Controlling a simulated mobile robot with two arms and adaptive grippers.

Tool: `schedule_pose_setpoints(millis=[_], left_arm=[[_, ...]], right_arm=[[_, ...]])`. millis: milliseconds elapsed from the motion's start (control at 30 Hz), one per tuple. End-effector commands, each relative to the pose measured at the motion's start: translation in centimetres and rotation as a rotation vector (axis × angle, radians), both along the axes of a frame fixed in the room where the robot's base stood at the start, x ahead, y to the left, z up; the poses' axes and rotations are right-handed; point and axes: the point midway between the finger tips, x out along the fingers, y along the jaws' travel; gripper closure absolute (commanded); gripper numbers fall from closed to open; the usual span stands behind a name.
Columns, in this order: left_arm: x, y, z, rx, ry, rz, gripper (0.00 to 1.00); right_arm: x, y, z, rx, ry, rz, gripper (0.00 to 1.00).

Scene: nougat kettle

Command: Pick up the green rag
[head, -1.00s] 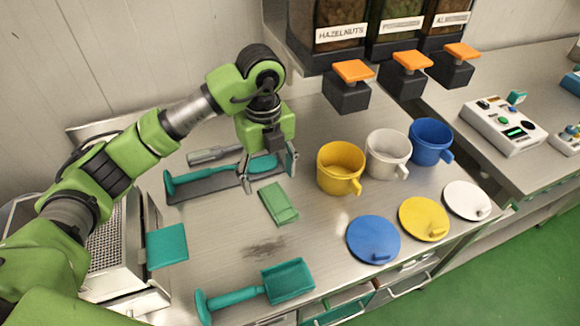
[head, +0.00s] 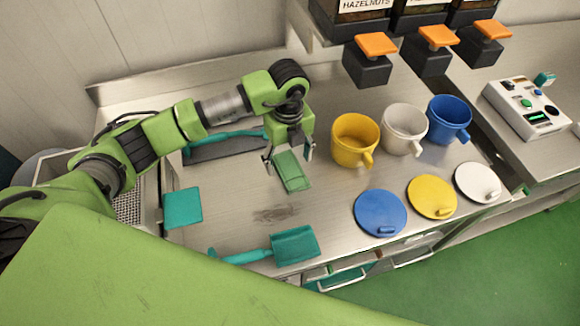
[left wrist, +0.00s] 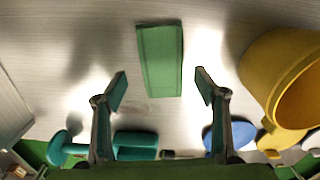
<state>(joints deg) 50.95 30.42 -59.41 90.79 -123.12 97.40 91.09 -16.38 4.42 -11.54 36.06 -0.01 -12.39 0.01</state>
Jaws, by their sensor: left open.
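The green rag (head: 292,172) is a folded flat piece lying on the steel counter. It also shows in the left wrist view (left wrist: 160,62), flat, just beyond the fingertips and between their lines. My left gripper (head: 288,162) points down over the rag in the head view, its fingers open on either side. In the left wrist view the two open fingers (left wrist: 161,90) hold nothing, and the rag appears apart from them. My right gripper is not seen.
A yellow cup (head: 354,141) stands close to the right of my gripper, with white (head: 404,130) and blue (head: 449,120) cups beyond. Lids, blue (head: 380,213), yellow (head: 432,197) and white (head: 478,183), lie in front. A teal scoop (head: 295,245) lies near the front edge.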

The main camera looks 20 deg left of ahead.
Motion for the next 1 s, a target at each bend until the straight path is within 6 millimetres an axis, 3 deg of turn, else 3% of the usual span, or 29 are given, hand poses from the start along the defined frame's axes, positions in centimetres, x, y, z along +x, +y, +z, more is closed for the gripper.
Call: schedule_pose_setpoints(millis=[33, 200, 467, 500, 633, 667, 1000], left_arm=[[0.0, -0.2, -0.3, 0.000, 0.005, 0.001, 0.35], [0.1, -0.2, -2.7, 0.000, 0.003, 0.001, 0.35], [0.2, -0.3, -3.3, -0.001, -0.001, 0.000, 0.35], [0.2, -0.3, -3.3, -0.001, -0.001, 0.000, 0.37], [0.2, -0.3, -3.3, -0.001, -0.001, 0.000, 0.71], [0.2, -0.3, -3.3, -0.001, -0.001, 0.000, 0.75], [0.2, -0.3, -3.1, -0.001, -0.001, 0.000, 0.75]], right_arm=[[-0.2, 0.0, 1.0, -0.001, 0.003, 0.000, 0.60], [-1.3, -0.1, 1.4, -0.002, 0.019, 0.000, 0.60], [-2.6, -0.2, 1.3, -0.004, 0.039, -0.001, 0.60], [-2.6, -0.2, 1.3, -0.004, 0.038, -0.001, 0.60], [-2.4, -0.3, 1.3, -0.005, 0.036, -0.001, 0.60], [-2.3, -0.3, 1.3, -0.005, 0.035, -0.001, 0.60], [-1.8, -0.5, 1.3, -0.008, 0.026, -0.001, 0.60]])
